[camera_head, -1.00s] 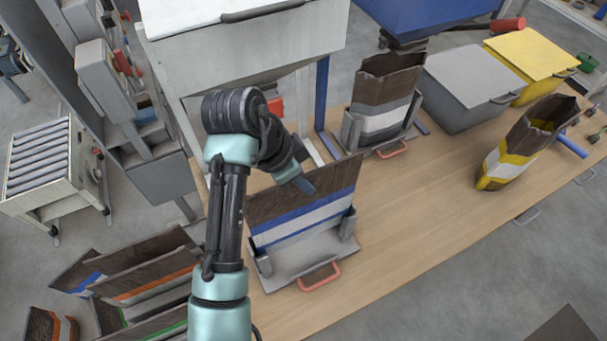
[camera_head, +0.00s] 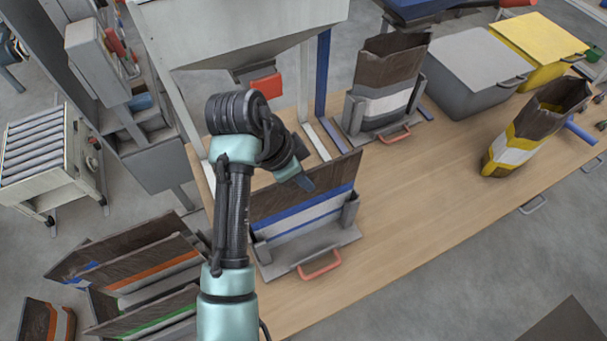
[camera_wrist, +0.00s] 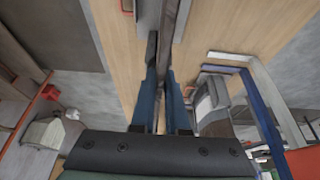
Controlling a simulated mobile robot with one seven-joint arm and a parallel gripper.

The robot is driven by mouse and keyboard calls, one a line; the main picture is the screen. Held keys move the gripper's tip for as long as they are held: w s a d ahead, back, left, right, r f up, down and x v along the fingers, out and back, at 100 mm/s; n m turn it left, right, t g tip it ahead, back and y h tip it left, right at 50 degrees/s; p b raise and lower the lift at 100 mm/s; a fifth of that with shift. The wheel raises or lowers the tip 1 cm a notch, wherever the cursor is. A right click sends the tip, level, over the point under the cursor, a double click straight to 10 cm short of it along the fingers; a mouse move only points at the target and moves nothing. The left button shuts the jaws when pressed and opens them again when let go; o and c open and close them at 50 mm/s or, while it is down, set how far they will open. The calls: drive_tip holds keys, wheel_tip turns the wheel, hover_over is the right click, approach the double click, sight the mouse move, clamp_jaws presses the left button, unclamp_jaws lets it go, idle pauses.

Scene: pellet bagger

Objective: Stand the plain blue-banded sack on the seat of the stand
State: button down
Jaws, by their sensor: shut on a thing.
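The plain blue-banded sack (camera_head: 305,210) is brown above, with blue and white bands below. It is upright and flat between the side posts of the grey stand (camera_head: 290,258) with the orange handle. My gripper (camera_head: 304,183) is shut on the sack's top edge from above. In the wrist view, my two blue fingers (camera_wrist: 162,80) lie either side of the sack's dark thin edge (camera_wrist: 172,30). The sack's bottom edge is low behind the stand's front lip, and I cannot tell whether it touches the seat.
A second stand holds an open grey-banded sack (camera_head: 383,85) at the back. A yellow-banded sack (camera_head: 515,145) stands to the right. Grey (camera_head: 470,75) and yellow (camera_head: 540,45) bins are at the back right. Several sacks (camera_head: 140,275) are at the lower left. The table's middle is clear.

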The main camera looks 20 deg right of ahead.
drive_tip(key=shift+f, duration=0.35)
drive_tip(key=c, duration=0.8)
unclamp_jaws()
drive_tip(key=shift+c, duration=0.2)
